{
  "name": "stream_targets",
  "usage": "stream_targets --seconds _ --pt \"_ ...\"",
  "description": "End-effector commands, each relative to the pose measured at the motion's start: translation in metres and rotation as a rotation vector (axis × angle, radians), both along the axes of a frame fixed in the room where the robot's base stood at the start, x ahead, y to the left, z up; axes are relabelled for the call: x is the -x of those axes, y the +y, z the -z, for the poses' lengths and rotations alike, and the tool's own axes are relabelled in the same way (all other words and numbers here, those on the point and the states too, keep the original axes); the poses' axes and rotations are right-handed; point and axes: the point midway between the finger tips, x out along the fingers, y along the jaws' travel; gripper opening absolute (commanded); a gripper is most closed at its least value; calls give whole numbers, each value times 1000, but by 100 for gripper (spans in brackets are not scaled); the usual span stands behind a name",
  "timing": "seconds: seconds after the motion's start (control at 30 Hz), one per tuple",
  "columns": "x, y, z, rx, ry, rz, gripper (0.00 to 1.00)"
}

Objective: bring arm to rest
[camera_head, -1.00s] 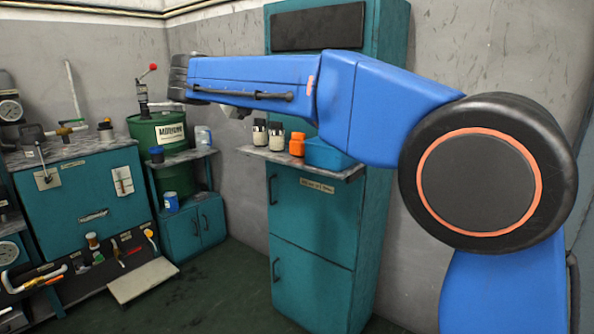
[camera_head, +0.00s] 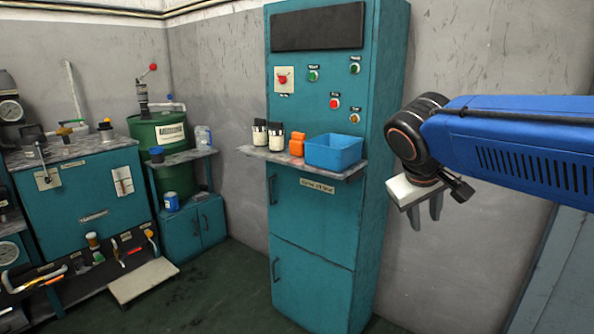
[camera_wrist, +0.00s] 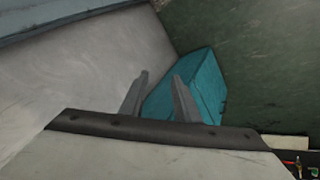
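My gripper (camera_head: 426,214) hangs at the end of my blue arm at the right of the head view, fingers pointing down. It is in front of the grey wall, to the right of the teal control cabinet (camera_head: 312,245), and touches nothing. In the wrist view the two grey fingers (camera_wrist: 159,96) stand apart with a gap between them and nothing held. Beyond them the teal cabinet (camera_wrist: 206,85) shows.
The cabinet's shelf holds a blue bin (camera_head: 334,152), an orange item (camera_head: 297,144) and two dark-and-white jars (camera_head: 268,135). A green drum (camera_head: 160,133) and a teal workbench (camera_head: 80,205) stand at the left. The dark green floor (camera_head: 225,290) between is clear.

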Motion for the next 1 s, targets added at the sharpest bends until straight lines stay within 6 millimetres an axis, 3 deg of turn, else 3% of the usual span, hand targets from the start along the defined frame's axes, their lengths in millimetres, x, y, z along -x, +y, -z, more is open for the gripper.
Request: stream_targets --seconds 0.03,0.2,0.5,0.7,1.0 --pt "19 -9 13 -35 9 13 29" --pt "75 -22 59 -160 30 38 29" --pt "156 -21 135 -364 15 97 29" --pt "180 -16 162 -437 -7 122 29" --pt "184 -15 167 -448 -10 125 29"
